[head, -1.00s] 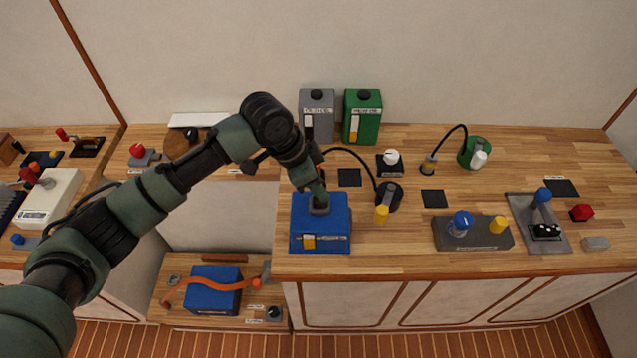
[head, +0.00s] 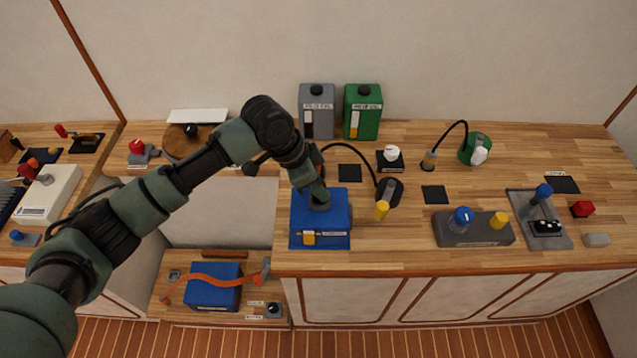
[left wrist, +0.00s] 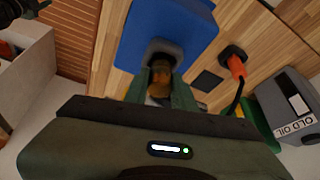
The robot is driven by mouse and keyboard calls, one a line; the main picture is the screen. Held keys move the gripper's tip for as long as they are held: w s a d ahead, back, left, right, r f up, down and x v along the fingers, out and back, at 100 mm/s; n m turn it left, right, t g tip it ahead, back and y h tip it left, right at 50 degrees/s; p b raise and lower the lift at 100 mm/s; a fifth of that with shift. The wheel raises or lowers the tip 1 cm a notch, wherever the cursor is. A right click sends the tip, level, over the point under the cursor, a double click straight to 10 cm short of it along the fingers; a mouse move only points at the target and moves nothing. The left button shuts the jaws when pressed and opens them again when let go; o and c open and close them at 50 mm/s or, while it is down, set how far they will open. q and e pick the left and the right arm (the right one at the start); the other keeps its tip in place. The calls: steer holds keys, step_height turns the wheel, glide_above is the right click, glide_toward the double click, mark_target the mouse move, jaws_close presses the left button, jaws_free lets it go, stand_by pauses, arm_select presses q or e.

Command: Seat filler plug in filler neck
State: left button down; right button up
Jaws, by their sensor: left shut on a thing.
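The blue engine block (head: 335,222) stands at the front left of the bench, with a grey filler neck (head: 319,207) on its top. My left gripper (head: 319,198) is directly over the neck, pointing down. In the left wrist view my left gripper (left wrist: 161,88) is shut on a small amber-orange plug (left wrist: 160,72). The plug's far end is at the opening of the grey neck (left wrist: 162,48) on the blue block (left wrist: 165,22). I cannot tell how deep it sits. My fingers hide part of the plug. My right gripper is out of view.
Grey (head: 317,105) and green (head: 362,112) oil cans stand at the back. A black hose curves to a dark round base (head: 389,194) just right of the block, with a yellow cap (head: 381,210) before it.

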arm_select(q)
steer(key=shift+f, duration=0.8)
steer(key=c, duration=1.1)
jaws_free()
steer(key=shift+s, duration=0.1)
steer(key=b+v, duration=0.2)
steer(key=v, duration=0.6)
steer(key=shift+f, duration=0.1)
